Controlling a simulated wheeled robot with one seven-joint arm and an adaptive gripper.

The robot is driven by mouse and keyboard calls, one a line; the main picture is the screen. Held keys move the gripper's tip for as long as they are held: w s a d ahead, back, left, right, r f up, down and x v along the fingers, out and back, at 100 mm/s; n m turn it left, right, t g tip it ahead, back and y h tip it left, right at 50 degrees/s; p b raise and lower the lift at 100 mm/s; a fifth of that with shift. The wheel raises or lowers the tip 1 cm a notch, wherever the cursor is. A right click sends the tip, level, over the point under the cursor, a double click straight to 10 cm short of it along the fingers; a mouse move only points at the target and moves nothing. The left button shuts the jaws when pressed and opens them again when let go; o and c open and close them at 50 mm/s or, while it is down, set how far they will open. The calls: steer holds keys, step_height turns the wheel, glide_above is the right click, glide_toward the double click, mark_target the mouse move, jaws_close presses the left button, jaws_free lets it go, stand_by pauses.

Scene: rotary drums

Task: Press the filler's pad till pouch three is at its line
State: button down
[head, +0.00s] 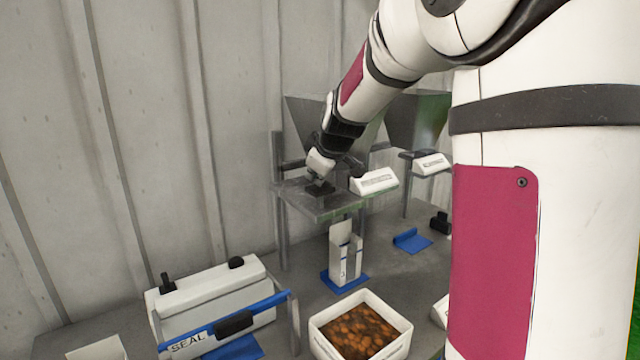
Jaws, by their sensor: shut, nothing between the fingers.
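The filler (322,206) is a clear-topped stand with a grey hopper behind it, at the picture's middle. My gripper (321,187) is shut and empty, pointing down at the dark pad area on the filler's top. The gripper and wrist hide most of the pad, so I cannot tell whether they touch. A white pouch (346,258) with a narrow front window stands upright below the filler on a blue base (343,284). Its number, line and fill level are too small to read.
A sealer (215,305) marked SEAL stands at the front left. A white bin (358,330) of brown-orange pieces is at the front. A second station (428,163) stands behind right, with a blue piece (411,240) on the bench. My arm blocks the right side.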

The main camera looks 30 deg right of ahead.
mark_target(317, 188)
steer(key=shift+f, duration=0.95)
stand_by(0.6)
stand_by(0.4)
steer(key=shift+r+p, duration=0.7)
steer(key=shift+r, duration=1.45)
steer(key=shift+r+p, duration=0.8)
steer(key=shift+r, duration=1.7)
steer(key=s+a+m+g+y, duration=0.1)
steer(key=s+a+m, duration=0.1)
steer(key=s+a, duration=0.85)
steer(key=s+a+m+g+y, duration=0.15)
steer(key=s+a, duration=0.55)
steer(key=s, duration=0.7)
steer(key=s+a+f+m, duration=0.1)
steer(key=s+f, duration=0.1)
steer(key=s, duration=0.3)
steer(key=s+a+f+m, duration=0.1)
steer(key=s+a+f, duration=0.1)
steer(key=s, duration=0.4)
steer(key=shift+a+f+g, duration=0.25)
steer(key=shift+f+g, duration=0.1)
steer(key=shift+f, duration=0.4)
